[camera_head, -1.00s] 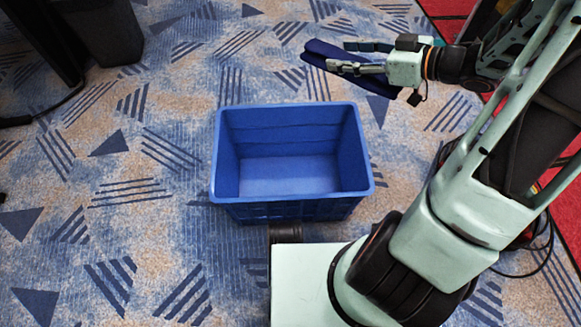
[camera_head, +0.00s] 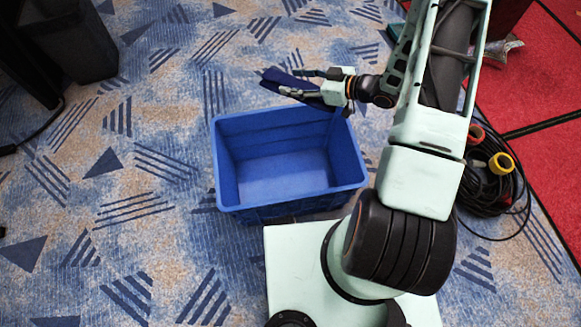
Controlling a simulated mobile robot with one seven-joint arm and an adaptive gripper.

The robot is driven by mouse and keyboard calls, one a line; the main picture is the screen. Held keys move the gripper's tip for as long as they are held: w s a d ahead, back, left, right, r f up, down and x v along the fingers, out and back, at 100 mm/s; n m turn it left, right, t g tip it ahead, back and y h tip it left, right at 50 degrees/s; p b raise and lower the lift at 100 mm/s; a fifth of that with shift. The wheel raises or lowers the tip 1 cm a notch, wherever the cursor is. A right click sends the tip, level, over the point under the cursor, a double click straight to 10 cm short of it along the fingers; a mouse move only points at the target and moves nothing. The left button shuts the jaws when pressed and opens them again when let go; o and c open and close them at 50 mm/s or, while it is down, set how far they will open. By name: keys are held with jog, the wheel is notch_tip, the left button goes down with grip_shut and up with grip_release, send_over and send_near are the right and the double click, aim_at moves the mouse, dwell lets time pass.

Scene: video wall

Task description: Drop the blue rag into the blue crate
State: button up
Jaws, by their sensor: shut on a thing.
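The blue crate (camera_head: 228,203) stands open on the patterned carpet in front of my base, and its visible floor is bare. My gripper (camera_head: 292,90) is shut on the dark blue rag (camera_head: 272,76). The rag sticks out to the left of the fingers, and part of it is hidden behind them. In the picture, the gripper and rag are just above the crate's far rim, towards its right side. I cannot tell their exact height over the rim.
A dark bin (camera_head: 72,42) stands at the upper left beside a black stand. Black cables with a yellow connector (camera_head: 500,163) lie coiled at the right, near the red carpet (camera_head: 545,85). The carpet left of the crate is clear.

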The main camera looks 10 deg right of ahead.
jog(key=s+a+f, duration=0.2)
jog(key=f, duration=0.7)
jog(key=s+a+f, duration=0.3)
jog(key=f, duration=0.5)
jog(key=shift+a+f, duration=0.3)
jog(key=shift+f, duration=0.1)
jog(key=o, duration=1.3)
jog(key=shift+s+d, duration=0.1)
jog(key=v, duration=1.1)
jog(key=shift+d+r, duration=0.15)
jog(key=shift+d, duration=0.2)
